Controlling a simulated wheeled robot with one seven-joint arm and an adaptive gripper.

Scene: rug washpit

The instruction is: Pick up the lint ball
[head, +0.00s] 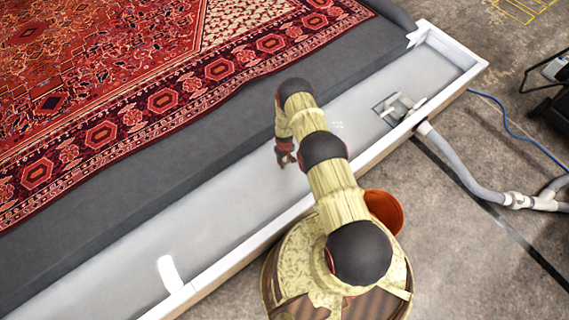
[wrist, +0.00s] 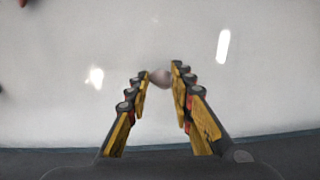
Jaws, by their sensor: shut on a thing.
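The lint ball (wrist: 160,77) is a small greyish-brown lump between the fingertips in the wrist view, partly covered by the right finger. My gripper (wrist: 159,76) is shut on it over the pale floor of the trough. In the head view my gripper (head: 286,158) hangs over the trough, beside the grey padded ledge. The lint ball cannot be made out in the head view. I cannot tell whether it is touching the trough floor.
The white-rimmed trough (head: 448,50) runs diagonally, with a drain fitting (head: 397,108) and grey hose (head: 452,163) at its upper right. A red patterned rug (head: 150,85) lies on the grey ledge (head: 215,150). An orange bucket (head: 385,210) stands by my base.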

